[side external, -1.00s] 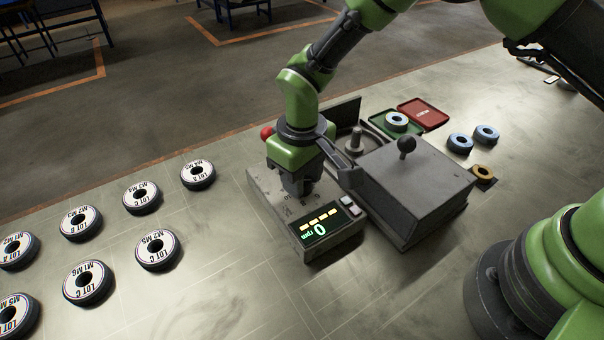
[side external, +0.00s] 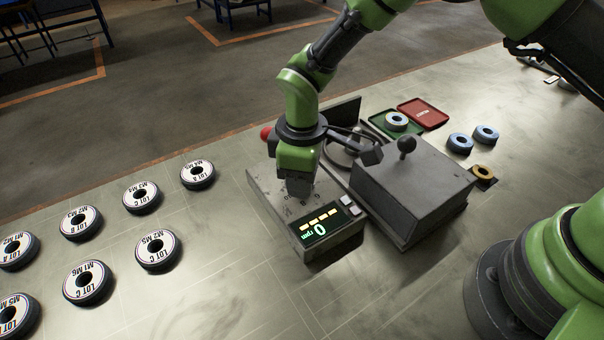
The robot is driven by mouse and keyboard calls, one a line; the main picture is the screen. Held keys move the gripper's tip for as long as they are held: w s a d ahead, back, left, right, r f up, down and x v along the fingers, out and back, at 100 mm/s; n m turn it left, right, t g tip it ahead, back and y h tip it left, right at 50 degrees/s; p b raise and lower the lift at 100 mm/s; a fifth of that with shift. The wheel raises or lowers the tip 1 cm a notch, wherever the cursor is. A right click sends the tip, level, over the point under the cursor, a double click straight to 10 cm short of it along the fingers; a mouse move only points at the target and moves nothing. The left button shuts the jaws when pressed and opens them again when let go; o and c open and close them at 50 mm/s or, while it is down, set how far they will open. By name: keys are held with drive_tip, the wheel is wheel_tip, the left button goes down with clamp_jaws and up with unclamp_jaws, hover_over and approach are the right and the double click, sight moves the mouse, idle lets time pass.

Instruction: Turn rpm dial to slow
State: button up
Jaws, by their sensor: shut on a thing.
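The grey control box (side external: 276,215) sits on the table in the middle. Its lit display (side external: 320,227) reads 0 rpm under a row of yellow bars. My gripper (side external: 299,193) points down onto the top of the control box and is shut on the rpm dial. The dial itself is hidden by the gripper, so its pointer setting cannot be seen.
A grey machine housing with a black-knobbed lever (side external: 406,146) stands just right of the control box. A red ball-shaped knob (side external: 266,133) is behind it. Green (side external: 379,121) and red (side external: 424,113) trays lie behind. Several labelled discs (side external: 158,250) lie at left; blue (side external: 460,142) and yellow (side external: 484,172) rings lie at right.

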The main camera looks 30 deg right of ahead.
idle(0.3)
drive_tip(key=o, duration=0.9)
drive_tip(key=shift+r, duration=0.1)
wheel_tip(320, 180, up, 10)
drive_tip(key=shift+f, duration=0.1)
